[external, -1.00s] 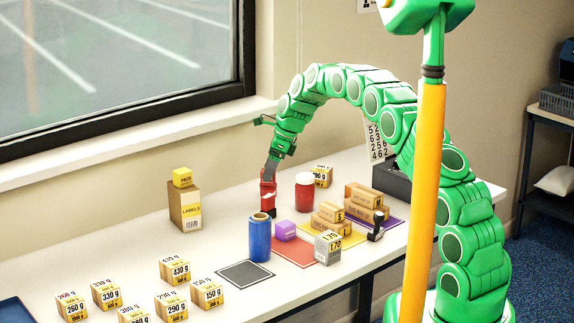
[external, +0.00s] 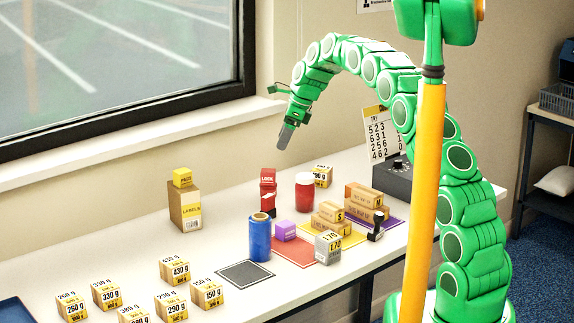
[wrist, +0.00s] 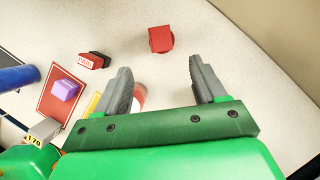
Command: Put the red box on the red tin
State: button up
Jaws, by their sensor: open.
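The red box (external: 267,178), with a white word on its upper part, stands on the white table to the left of the red tin. It also shows in the wrist view (wrist: 160,39), ahead of the fingers. The red tin (external: 304,195) is a short upright cylinder with a pale top. In the wrist view it is mostly hidden behind the left finger, with a red strip (wrist: 142,97) showing. My gripper (external: 285,137) is open and empty, raised above the red box and tin; it shows in the wrist view too (wrist: 160,78).
A red and black stamp (wrist: 93,60) lies near the red box. A blue cylinder (external: 260,238), a purple block (external: 285,230), tan cartons (external: 362,196) and a grey box (external: 327,247) stand in front. A yellow-topped carton (external: 185,208) is left. Table between it and the red box is clear.

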jog(key=s+d+r+n+h, duration=0.1)
jog(key=s+d+r+n, duration=0.2)
jog(key=s+d, duration=0.45)
jog(key=s+d+r+n, duration=0.3)
jog(key=s+d+r, duration=0.1)
jog(key=d, duration=0.7)
jog(key=s+d+r+n+h, duration=0.1)
jog(key=s+d+r+n, duration=0.15)
jog(key=s+d, duration=0.45)
jog(key=s+d+f+n, duration=0.1)
jog(key=s+d+n, duration=0.2)
jog(key=s+d, duration=0.4)
jog(key=s+d+f+n+g+h, duration=0.1)
jog(key=s+d+n, duration=0.2)
jog(key=s+d, duration=0.4)
jog(key=s+d+f+n+h, duration=0.1)
jog(key=s+d+n, duration=0.2)
jog(key=s+d, duration=0.4)
jog(key=s, duration=0.9)
jog(key=shift+s+d+g, duration=0.15)
jog(key=shift+s+g, duration=0.25)
